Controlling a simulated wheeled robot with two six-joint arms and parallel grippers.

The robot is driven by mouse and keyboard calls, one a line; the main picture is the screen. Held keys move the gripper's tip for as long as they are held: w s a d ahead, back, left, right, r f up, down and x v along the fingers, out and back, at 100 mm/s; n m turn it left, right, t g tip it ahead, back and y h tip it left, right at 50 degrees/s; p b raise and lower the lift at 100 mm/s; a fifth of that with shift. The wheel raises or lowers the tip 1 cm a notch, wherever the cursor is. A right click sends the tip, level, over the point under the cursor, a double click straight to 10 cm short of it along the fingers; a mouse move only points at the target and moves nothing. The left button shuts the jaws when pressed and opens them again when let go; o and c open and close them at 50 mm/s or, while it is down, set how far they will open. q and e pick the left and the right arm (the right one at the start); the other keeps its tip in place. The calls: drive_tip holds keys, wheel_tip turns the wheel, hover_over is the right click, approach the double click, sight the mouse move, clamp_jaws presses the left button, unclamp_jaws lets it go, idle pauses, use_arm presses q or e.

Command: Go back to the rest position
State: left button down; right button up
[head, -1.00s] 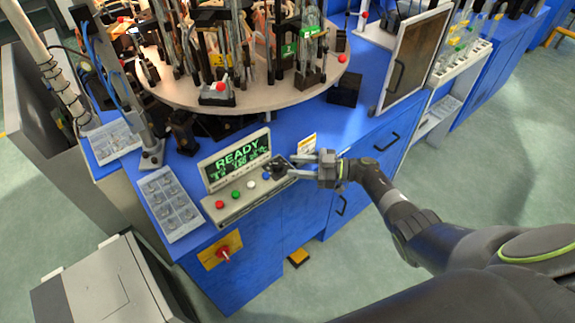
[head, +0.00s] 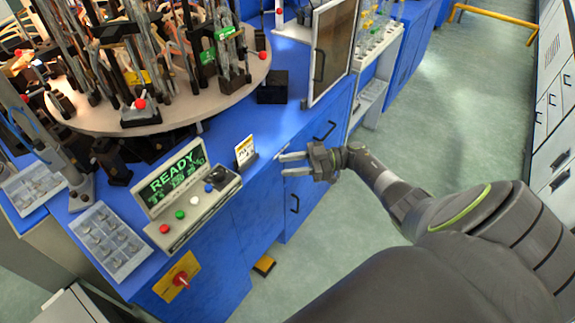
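My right gripper (head: 296,163) is open and empty, with its two fingers pointing left. It hangs over the front edge of the blue bench, to the right of the control panel. The control panel (head: 207,206) has red, green, white and blue buttons and a black knob. Its screen (head: 175,177) reads "READY" in green. A gap lies between the fingertips and the panel. My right arm comes in from the lower right. My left gripper is not in the picture.
The round turntable (head: 190,110) with upright holders and glass tubes fills the upper left. A small yellow and white card (head: 245,150) stands near the fingertips. A tray of small parts (head: 108,240) lies left of the panel. Open floor (head: 440,130) is at the right.

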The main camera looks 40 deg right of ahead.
drive_tip(key=s+d+f+m+t+h, duration=0.2)
drive_tip(key=f+m+t+h, duration=0.25)
drive_tip(key=f, duration=0.35)
drive_tip(key=s+d+f+m+t+h, duration=0.1)
drive_tip(key=f+m+t+h, duration=0.3)
drive_tip(key=f, duration=0.4)
drive_tip(key=s+d+f+m+g+h, duration=0.2)
drive_tip(key=s+f+m+g+h, duration=0.25)
drive_tip(key=s+f+h, duration=0.6)
drive_tip(key=s+a+f+g, duration=0.3)
drive_tip(key=s+f, duration=0.2)
drive_tip(key=s, duration=0.5)
drive_tip(key=s+a+f+g+y, duration=0.1)
drive_tip(key=s+a+f+g, duration=0.2)
drive_tip(key=s, duration=0.8)
drive_tip(key=s+a+f+m+g, duration=0.1)
drive_tip(key=s+a+f+g, duration=0.2)
drive_tip(key=s+f, duration=0.5)
drive_tip(key=shift+s+g+y, duration=0.3)
drive_tip(key=shift+s+g, duration=0.4)
drive_tip(key=shift+s, duration=0.55)
